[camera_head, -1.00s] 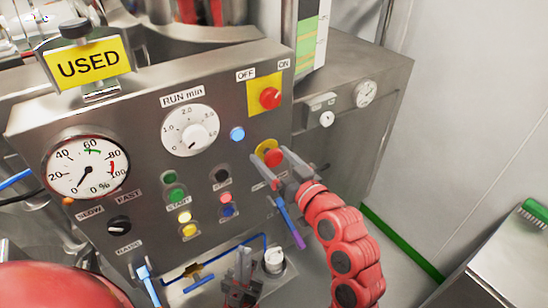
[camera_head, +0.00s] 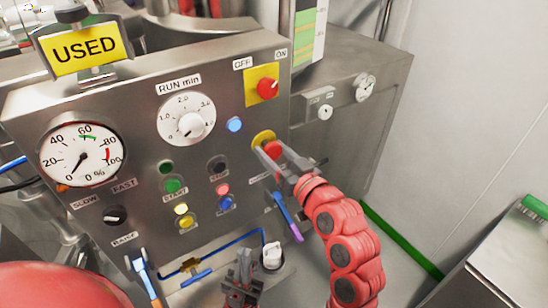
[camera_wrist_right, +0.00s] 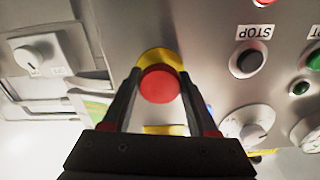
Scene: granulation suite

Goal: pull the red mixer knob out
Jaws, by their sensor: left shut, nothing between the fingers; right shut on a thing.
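The red mixer knob (camera_head: 273,149) is a round red mushroom head in front of a yellow disc (camera_head: 262,137) on the steel panel, below the red ON/OFF switch. My right gripper (camera_head: 266,158) is shut on the knob, one finger on each side. In the right wrist view the red knob (camera_wrist_right: 159,84) sits between the fingertips of my right gripper (camera_wrist_right: 155,90), with the yellow disc (camera_wrist_right: 162,56) behind it. My left gripper (camera_head: 241,283) is shut and empty, low in front of the panel.
The ON/OFF switch (camera_head: 267,88) and a blue lamp (camera_head: 235,124) are above the knob. Coloured buttons (camera_head: 174,186) are to its left. A blue and purple tool-like handle (camera_head: 289,217) hangs below. A steel table (camera_head: 510,265) stands at right.

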